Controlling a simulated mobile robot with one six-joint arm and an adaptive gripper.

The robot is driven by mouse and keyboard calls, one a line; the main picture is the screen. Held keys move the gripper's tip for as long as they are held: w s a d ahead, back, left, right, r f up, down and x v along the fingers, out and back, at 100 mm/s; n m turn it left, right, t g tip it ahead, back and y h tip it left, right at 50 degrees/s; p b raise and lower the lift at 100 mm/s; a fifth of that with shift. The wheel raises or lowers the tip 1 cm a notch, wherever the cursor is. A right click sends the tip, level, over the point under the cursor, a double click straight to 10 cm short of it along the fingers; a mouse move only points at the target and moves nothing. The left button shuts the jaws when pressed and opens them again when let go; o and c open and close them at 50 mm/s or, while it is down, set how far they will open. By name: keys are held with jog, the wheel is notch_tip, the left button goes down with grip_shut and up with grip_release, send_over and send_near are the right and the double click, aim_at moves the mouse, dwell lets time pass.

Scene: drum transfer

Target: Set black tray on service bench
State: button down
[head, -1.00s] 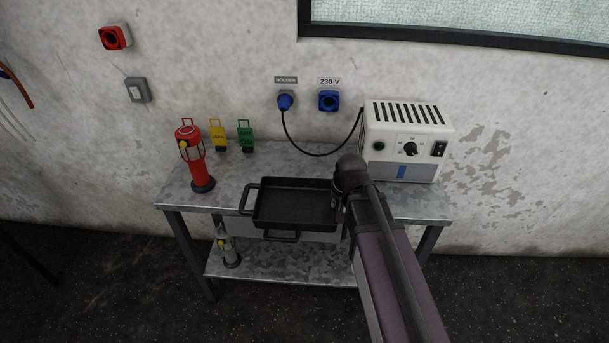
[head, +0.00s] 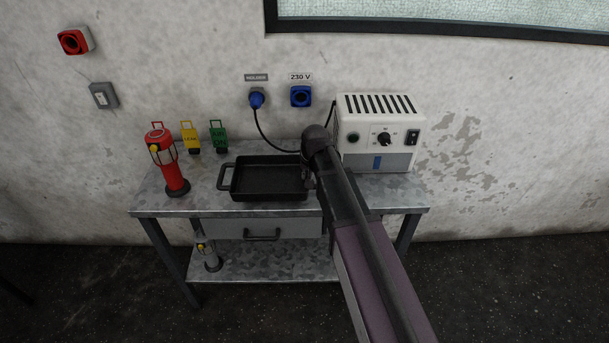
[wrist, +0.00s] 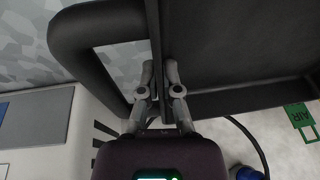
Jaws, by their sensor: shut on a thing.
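The black tray (head: 268,180) is a shallow rectangular pan with a loop handle at its left end. It is level over the middle of the service bench (head: 150,202); whether it touches the top or hovers just above it I cannot tell. My gripper (head: 308,172) is at the tray's right end, mostly hidden by my own arm in the head view. In the wrist view, my gripper (wrist: 160,75) is shut on the tray's end, with its fingers on either side of the wall, inside the handle loop. The tray (wrist: 240,50) fills the upper right there.
A drawer (head: 225,229) is below the top.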

jog(key=shift+w+a+f, duration=0.1)
jog(key=shift+w+a, duration=0.05)
jog(key=shift+w, duration=0.75)
jog(key=shift+w+a+f, duration=0.1)
jog(key=shift+w+a, duration=0.05)
jog(key=shift+w, duration=0.75)
jog(key=shift+w, duration=0.5)
jog(key=shift+w+a+f+b, duration=0.1)
jog(key=shift+w+f+b, duration=0.15)
jog(key=shift+b, duration=0.15)
jog(key=shift+s+f+b, duration=0.15)
jog(key=shift+f+b, duration=1.4)
jog(key=shift+f, duration=0.1)
jog(key=c, duration=0.8)
grip_release()
